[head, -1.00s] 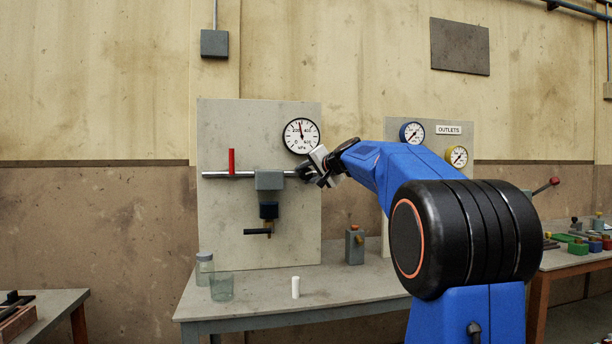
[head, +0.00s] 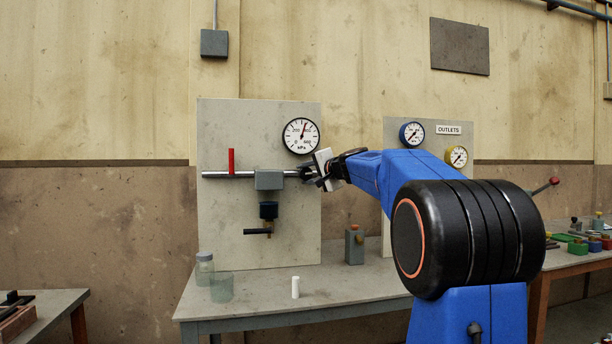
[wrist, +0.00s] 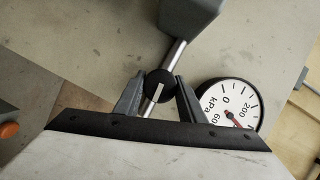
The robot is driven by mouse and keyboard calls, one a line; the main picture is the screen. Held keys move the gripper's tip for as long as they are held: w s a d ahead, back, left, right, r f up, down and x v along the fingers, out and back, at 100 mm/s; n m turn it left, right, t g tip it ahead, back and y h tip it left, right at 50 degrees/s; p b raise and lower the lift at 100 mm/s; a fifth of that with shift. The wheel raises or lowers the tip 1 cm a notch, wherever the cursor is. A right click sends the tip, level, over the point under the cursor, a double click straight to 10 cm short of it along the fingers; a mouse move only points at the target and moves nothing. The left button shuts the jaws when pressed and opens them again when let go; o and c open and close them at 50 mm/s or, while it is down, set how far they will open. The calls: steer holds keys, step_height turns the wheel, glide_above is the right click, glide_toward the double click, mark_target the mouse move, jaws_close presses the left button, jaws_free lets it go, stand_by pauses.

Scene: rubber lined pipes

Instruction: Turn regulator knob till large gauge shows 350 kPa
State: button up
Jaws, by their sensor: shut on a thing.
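The large white gauge (head: 301,135), marked kPa, hangs at the upper right of the left panel. Its red needle points up and slightly right, between 200 and 400; the exact value is too small to read. It also shows, turned and partly cut off by my gripper, in the wrist view (wrist: 229,107). The grey regulator body (head: 269,180) sits on a horizontal pipe. The regulator knob (wrist: 158,84) is round and black with a white line. My gripper (wrist: 156,92) is shut on the knob, one finger on each side. In the head view my gripper (head: 313,172) hides the knob.
A red lever (head: 231,161) stands on the pipe's left. A black handle (head: 257,231) is below the regulator. A glass jar (head: 204,268), a beaker, a white cylinder (head: 295,287) and a grey box (head: 354,246) stand on the bench. Smaller blue and yellow gauges are at right.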

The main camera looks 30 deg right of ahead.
steer(key=o, duration=1)
steer(key=shift+f, duration=0.1)
steer(key=shift+o, duration=0.2)
steer(key=shift+s+d+r, duration=0.1)
steer(key=shift+s+r, duration=0.1)
steer(key=shift+s, duration=0.35)
steer(key=s+d+r, duration=0.1)
steer(key=s+r, duration=0.1)
steer(key=s, duration=1.4)
steer(key=shift+d, duration=0.2)
